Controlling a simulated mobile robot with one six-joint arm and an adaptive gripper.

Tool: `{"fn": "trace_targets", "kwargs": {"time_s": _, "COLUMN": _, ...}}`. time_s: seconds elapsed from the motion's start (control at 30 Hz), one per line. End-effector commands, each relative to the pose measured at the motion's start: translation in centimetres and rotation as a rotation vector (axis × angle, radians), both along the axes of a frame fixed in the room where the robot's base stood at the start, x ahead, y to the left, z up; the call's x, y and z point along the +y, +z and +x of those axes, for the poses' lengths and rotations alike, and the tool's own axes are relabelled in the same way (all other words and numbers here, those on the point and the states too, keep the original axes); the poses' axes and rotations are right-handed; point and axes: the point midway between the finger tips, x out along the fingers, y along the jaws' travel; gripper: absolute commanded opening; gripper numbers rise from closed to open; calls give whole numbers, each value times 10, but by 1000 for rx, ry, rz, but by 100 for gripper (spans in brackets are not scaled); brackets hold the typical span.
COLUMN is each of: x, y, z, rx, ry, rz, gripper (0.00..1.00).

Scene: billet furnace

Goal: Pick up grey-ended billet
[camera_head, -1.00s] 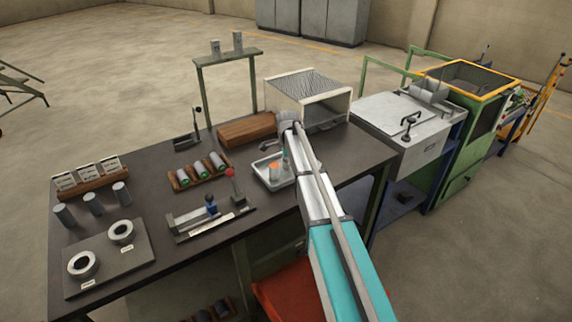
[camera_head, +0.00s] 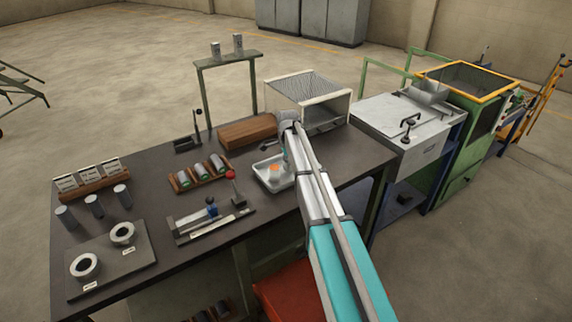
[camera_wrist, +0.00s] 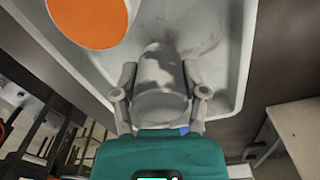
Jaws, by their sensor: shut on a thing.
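The grey-ended billet (camera_wrist: 160,85) is a short grey cylinder between the fingers of my gripper (camera_wrist: 160,80) in the wrist view. The fingers are shut on its two sides. Its grey end faces the camera. It is in or just above a white tray (camera_wrist: 238,60); I cannot tell whether it touches the tray floor. An orange-ended billet (camera_wrist: 90,20) is beside it at the upper left. In the head view the tray (camera_head: 262,180) is on the dark bench, with the orange end (camera_head: 274,168) showing. My arm mostly hides the gripper and the held billet there.
A wooden rack of billets (camera_head: 200,174) and a clamp fixture (camera_head: 212,222) are left of the tray. A wooden block (camera_head: 247,132) and a mesh guard (camera_head: 308,90) are behind it. A white-topped cabinet (camera_head: 405,125) stands to the right.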

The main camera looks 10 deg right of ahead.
Motion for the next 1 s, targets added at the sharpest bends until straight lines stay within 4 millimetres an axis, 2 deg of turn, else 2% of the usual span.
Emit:
{"fn": "trace_targets", "kwargs": {"time_s": 0.2, "x": 0, "y": 23, "z": 0, "rx": 0, "ry": 0, "rz": 0, "gripper": 0}}
{"fn": "trace_targets", "kwargs": {"time_s": 0.77, "x": -4, "y": 83, "z": -52, "rx": 0, "ry": 0, "rz": 0, "gripper": 0}}
{"fn": "trace_targets", "kwargs": {"time_s": 1.0, "x": -8, "y": 102, "z": -99, "rx": 0, "ry": 0, "rz": 0, "gripper": 0}}
